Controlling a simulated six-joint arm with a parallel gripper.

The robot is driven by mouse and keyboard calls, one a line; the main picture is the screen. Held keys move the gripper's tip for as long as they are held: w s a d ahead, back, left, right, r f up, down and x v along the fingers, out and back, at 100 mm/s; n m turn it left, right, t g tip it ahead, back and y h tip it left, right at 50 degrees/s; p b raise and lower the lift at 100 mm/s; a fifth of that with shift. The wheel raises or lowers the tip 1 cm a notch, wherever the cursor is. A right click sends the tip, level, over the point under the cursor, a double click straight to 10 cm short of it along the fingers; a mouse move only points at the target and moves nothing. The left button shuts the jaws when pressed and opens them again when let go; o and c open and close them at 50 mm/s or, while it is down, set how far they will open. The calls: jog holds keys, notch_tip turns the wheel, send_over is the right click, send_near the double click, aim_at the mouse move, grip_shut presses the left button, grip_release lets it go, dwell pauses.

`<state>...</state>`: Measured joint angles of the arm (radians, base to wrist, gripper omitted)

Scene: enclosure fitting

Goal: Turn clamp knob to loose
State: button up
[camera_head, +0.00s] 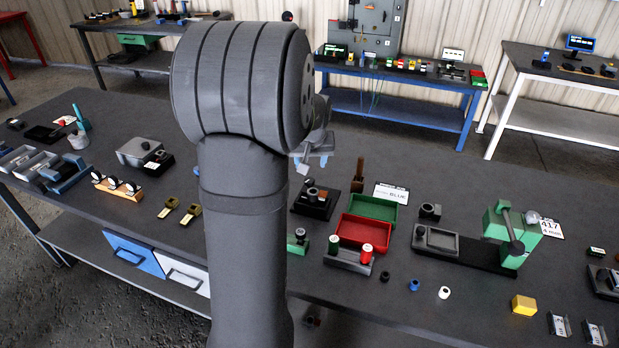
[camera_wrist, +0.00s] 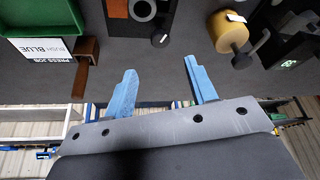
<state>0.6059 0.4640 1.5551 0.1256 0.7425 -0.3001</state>
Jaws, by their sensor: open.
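My gripper (camera_wrist: 160,70) is open and empty, its two blue fingers apart over dark tabletop. In the head view my gripper (camera_head: 311,160) hangs above the table, just right of my arm. A black fixture (camera_head: 314,204) with a grey ring and an orange-brown piece stands below it. In the wrist view the grey ring (camera_wrist: 142,9) and a small black knob (camera_wrist: 159,40) lie beyond the fingertips. A tan cylinder (camera_wrist: 228,32) with a black knob-ended lever (camera_wrist: 255,42) is to their right. I cannot tell which knob is the clamp knob. No finger touches either.
Red (camera_head: 348,234) and green (camera_head: 380,207) trays and a green press (camera_head: 497,222) stand to the right. My arm hides part of the table's middle.

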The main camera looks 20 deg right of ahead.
aim_at(310, 180)
jog(key=x, duration=1)
jog(key=c, duration=1)
jog(key=shift+s+d+n+y, duration=0.1)
jog(key=shift+n+y, duration=0.35)
jog(key=shift+n, duration=0.7)
jog(key=shift+d+n+y, duration=0.1)
jog(key=shift+n+y, duration=0.35)
jog(key=shift+n, duration=0.7)
